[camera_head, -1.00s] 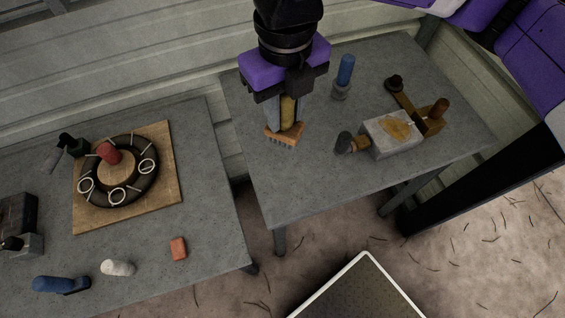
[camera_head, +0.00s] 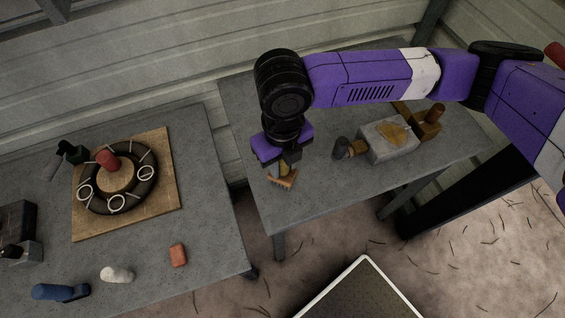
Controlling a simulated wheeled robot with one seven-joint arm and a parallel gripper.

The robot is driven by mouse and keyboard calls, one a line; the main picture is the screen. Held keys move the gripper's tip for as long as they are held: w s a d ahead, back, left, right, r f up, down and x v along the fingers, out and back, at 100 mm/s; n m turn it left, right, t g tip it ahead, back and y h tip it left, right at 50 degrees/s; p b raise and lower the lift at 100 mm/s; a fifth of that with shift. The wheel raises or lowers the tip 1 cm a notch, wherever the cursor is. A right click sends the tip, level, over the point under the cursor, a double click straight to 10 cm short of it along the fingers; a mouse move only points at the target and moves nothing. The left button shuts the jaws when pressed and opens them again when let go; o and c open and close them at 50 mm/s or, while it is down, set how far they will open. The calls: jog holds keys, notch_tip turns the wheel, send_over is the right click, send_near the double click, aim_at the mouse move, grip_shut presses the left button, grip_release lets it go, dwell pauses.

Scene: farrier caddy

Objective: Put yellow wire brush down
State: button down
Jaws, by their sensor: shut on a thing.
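The yellow wire brush (camera_head: 284,179) is at the left part of the right-hand grey table (camera_head: 270,215), with its tan bristle block facing down. My gripper (camera_head: 284,168) is shut on its yellow handle from above. Most of the handle is hidden by the gripper and wrist. The block is over the tabletop near its left side; I cannot tell whether it touches the surface.
To the right stand a grey block with a tan top (camera_head: 391,137), a dark-ended tool (camera_head: 345,148) and a wooden caddy (camera_head: 427,122). A gap separates the tables.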

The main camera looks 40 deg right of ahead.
jog(key=shift+f, duration=0.35)
jog(key=shift+f, duration=0.2)
jog(key=c, duration=1.1)
grip_release()
jog(key=shift+r, duration=0.15)
notch_tip(320, 180, up, 12)
jog(key=shift+r, duration=0.1)
